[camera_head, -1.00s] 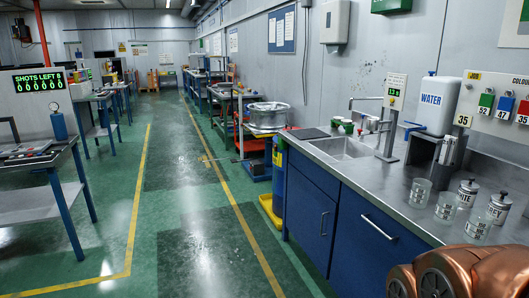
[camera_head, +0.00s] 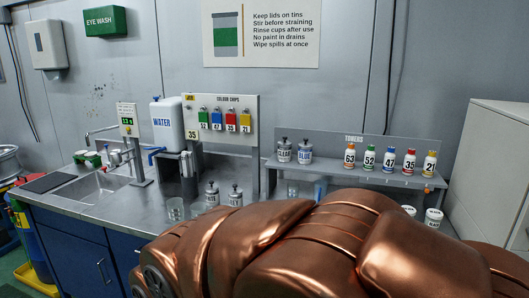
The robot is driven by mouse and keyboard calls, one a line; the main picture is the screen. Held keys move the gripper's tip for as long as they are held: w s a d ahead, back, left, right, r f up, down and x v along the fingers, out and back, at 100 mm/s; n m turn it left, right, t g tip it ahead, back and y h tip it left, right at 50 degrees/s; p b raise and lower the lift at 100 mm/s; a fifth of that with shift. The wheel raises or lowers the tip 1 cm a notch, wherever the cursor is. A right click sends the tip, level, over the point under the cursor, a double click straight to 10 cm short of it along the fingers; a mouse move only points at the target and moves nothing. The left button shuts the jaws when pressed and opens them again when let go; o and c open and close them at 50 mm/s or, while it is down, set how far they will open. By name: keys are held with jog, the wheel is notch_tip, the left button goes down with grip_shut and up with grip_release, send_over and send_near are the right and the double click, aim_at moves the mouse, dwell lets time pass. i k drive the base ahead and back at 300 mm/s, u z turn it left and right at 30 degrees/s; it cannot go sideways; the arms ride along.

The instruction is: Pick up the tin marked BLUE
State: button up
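Several small lidded tins stand at the counter, and I cannot read BLUE on any of them with certainty. Two tins stand on the raised shelf: a left one (camera_head: 284,151) and a right one (camera_head: 304,153) whose label looks bluish. Two more, a left one (camera_head: 212,194) and a right one (camera_head: 235,196), stand on the worktop. Two pale tins, one (camera_head: 409,210) and another (camera_head: 433,218), show partly at the right behind my arm. My copper arm fills the lower foreground and hides part of the worktop. My gripper is not in view.
Numbered toner bottles (camera_head: 390,160) line the shelf (camera_head: 340,170). Clear cups (camera_head: 175,209) stand on the worktop. A sink (camera_head: 100,186), a water container (camera_head: 167,124) and a colour-chip board (camera_head: 221,110) are to the left. A grey cabinet (camera_head: 490,170) closes off the right.

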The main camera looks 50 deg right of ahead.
aim_at(305, 150)
jog(key=z, duration=1.35)
jog(key=i, duration=1.25)
jog(key=z, duration=0.1)
